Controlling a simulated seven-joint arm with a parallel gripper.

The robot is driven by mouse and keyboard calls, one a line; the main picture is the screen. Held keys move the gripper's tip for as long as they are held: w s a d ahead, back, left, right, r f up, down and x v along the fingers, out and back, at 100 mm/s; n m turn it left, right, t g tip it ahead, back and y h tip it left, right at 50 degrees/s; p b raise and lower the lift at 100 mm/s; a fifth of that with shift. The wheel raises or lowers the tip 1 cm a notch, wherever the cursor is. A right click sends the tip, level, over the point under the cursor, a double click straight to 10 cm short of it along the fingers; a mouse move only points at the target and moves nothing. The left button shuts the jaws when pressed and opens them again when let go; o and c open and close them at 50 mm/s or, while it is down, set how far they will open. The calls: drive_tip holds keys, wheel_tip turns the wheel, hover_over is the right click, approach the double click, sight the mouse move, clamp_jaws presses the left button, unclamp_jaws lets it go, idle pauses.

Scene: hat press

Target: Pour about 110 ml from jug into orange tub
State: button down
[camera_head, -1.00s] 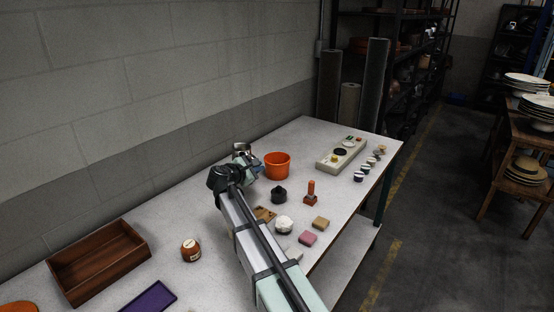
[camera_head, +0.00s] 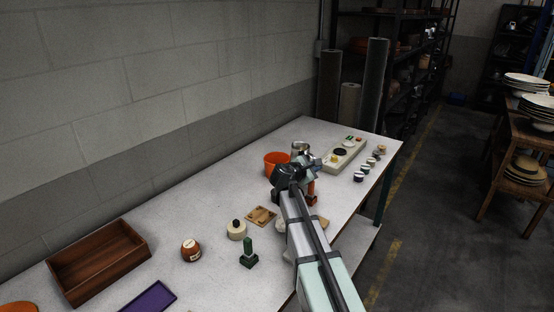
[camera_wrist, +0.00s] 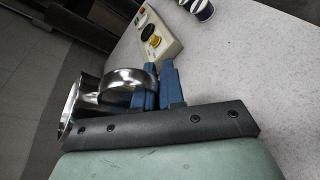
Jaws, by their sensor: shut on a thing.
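The shiny metal jug (camera_head: 300,148) is in my gripper (camera_head: 306,161), just right of the orange tub (camera_head: 274,162) and partly overlapping its right edge in the head view. In the wrist view, the blue fingers of my gripper (camera_wrist: 160,88) are shut on the handle of the jug (camera_wrist: 84,103). The jug looks close to upright in the head view, but its exact tilt is hard to tell. No stream of liquid shows, and the insides of jug and tub cannot be seen. The tub stands on the table and is out of the wrist view.
A green stamp (camera_head: 248,254), cream pot (camera_head: 236,230), brown jar (camera_head: 190,250) and wooden box (camera_head: 98,262) stand nearer. The table left of the tub is clear.

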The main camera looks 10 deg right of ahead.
sight(306, 145)
idle(0.4)
drive_tip(key=w+n, duration=0.1)
drive_tip(key=w+a+f+n+g, duration=0.1)
drive_tip(key=w+n+g, duration=0.1)
drive_tip(key=n, duration=0.1)
drive_tip(key=shift+a+f+h, duration=0.15)
drive_tip(key=shift+a+h, duration=0.15)
drive_tip(key=r, duration=0.1)
drive_tip(key=w+r+n, duration=0.1)
drive_tip(key=a+r+g, duration=0.1)
drive_tip(key=shift+w, duration=0.3)
drive_tip(key=shift+w+a+r+n+g+h, duration=0.15)
drive_tip(key=shift+r+n+h, duration=0.1)
drive_tip(key=shift+r+n, duration=0.2)
drive_tip(key=shift+w+r+n+g+h, duration=0.15)
drive_tip(key=shift+r+n+h, duration=0.15)
drive_tip(key=shift+r, duration=0.25)
drive_tip(key=shift+w+a+n+g, duration=0.15)
drive_tip(key=shift+n+g, duration=0.15)
drive_tip(key=shift+n, duration=0.35)
drive_tip(key=shift+r, duration=0.1)
drive_tip(key=shift+w+a+r+n+g+h, duration=0.2)
drive_tip(key=shift+w+r+n+g+h, duration=0.15)
drive_tip(key=shift+r+n, duration=0.4)
drive_tip(key=shift+w+a+r, duration=0.1)
drive_tip(key=shift+w+r, duration=0.1)
drive_tip(key=shift+r, duration=0.05)
